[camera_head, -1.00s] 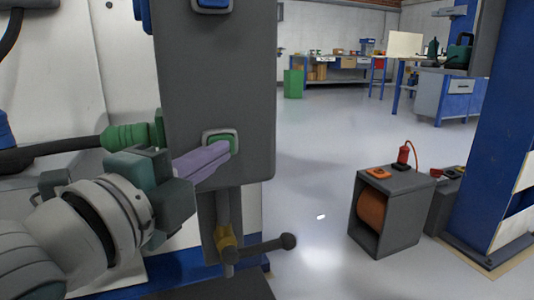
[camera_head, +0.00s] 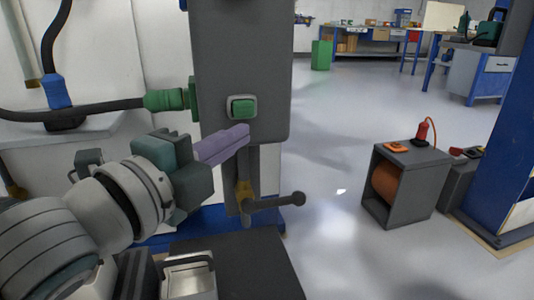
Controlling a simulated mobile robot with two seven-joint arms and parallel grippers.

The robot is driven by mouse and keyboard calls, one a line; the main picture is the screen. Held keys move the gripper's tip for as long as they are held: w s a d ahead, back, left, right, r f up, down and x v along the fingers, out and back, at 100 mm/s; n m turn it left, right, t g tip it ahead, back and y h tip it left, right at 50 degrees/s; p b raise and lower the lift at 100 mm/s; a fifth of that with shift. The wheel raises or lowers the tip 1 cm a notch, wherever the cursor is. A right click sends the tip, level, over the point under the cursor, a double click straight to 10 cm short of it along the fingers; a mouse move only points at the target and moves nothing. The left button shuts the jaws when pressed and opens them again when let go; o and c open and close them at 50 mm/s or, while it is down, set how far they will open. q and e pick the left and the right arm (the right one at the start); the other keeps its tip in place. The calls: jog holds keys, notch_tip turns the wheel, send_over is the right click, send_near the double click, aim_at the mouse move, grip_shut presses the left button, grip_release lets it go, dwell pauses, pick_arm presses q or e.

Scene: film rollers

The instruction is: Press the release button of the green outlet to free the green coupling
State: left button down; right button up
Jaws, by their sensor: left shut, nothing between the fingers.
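The green release button (camera_head: 243,107) sits in a light square frame on the front of a grey post (camera_head: 240,50). The green coupling (camera_head: 165,100), with a black hose behind it, meets the green outlet (camera_head: 194,98) on the post's left side. I cannot tell whether it is seated or loose. My left gripper (camera_head: 246,131) has purple fingers, shut and empty. Its tips are just below the button, apart from it in the picture. My right gripper is not in view.
A brass valve with a dark lever (camera_head: 275,201) sticks out to the right below the button. A grey box with an orange reel (camera_head: 386,182) stands on the floor at right. A blue coupling (camera_head: 57,91) is at left. The floor between is clear.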

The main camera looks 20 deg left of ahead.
pick_arm(q)
jog(key=s+a+p, duration=0.1)
jog(key=s+a, duration=0.1)
jog(key=s, duration=0.4)
jog(key=shift+s+a+r+p, duration=0.2)
jog(key=shift+s+r+p, duration=0.15)
jog(key=shift+s+p, duration=0.05)
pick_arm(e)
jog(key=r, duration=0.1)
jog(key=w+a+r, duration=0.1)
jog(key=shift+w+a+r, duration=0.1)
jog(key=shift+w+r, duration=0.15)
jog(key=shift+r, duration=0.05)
